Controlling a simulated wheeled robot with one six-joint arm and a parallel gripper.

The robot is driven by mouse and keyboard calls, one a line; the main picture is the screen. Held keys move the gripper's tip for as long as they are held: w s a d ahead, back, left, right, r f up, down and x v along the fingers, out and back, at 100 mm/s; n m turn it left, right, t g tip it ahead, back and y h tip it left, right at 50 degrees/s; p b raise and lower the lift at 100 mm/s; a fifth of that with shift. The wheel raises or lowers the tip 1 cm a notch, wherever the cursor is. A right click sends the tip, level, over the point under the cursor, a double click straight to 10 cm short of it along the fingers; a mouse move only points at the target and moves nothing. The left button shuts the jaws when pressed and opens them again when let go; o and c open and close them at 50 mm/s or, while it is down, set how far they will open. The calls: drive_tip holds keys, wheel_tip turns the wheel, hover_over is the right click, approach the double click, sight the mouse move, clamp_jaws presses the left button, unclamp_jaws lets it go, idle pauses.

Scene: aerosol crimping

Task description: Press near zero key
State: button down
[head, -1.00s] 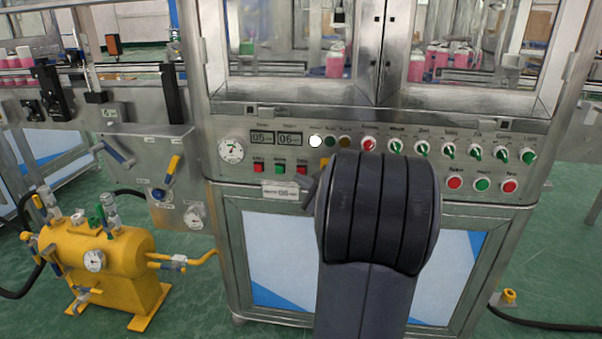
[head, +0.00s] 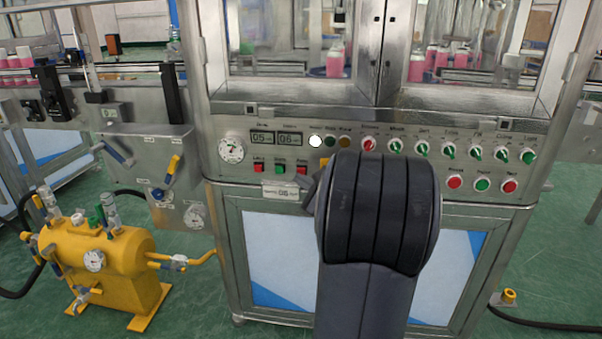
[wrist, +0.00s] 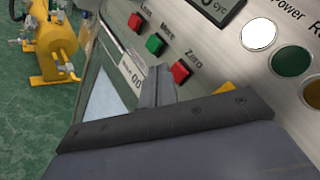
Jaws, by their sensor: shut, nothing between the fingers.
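The zero key is a red square button labelled "Zero" (wrist: 180,72) in the wrist view. In the head view it is the rightmost red button (head: 302,169) of the small row under the displays. My gripper (wrist: 162,72) is shut and empty, its narrow grey tip just left of the zero key in the wrist view. In the head view the gripper (head: 309,190) shows just below the key, mostly hidden behind my dark arm. I cannot tell whether the tip touches the panel.
A green key (wrist: 155,44) and another red key (wrist: 135,22) sit beside the zero key. A yellow part (wrist: 226,87) is close on its right. A label plate (head: 281,192) is below. Knobs and lamps line the panel. A yellow tank (head: 95,262) stands at left.

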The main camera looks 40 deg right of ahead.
idle(0.5)
drive_tip(key=shift+w+d, duration=0.25)
drive_tip(key=shift+d, duration=0.1)
drive_tip(key=shift+w+d, duration=0.25)
drive_tip(key=shift+d, duration=0.05)
idle(0.7)
drive_tip(key=shift+a+b, duration=0.1)
drive_tip(key=shift+b, duration=0.2)
drive_tip(key=shift+s+a+b, duration=0.3)
drive_tip(key=shift+s+a, duration=0.2)
drive_tip(key=shift+a, duration=0.05)
drive_tip(key=shift+s+a+b, duration=0.75)
drive_tip(key=shift+s+a, duration=0.9)
drive_tip(key=shift+a, duration=0.25)
drive_tip(key=shift+d, duration=0.1)
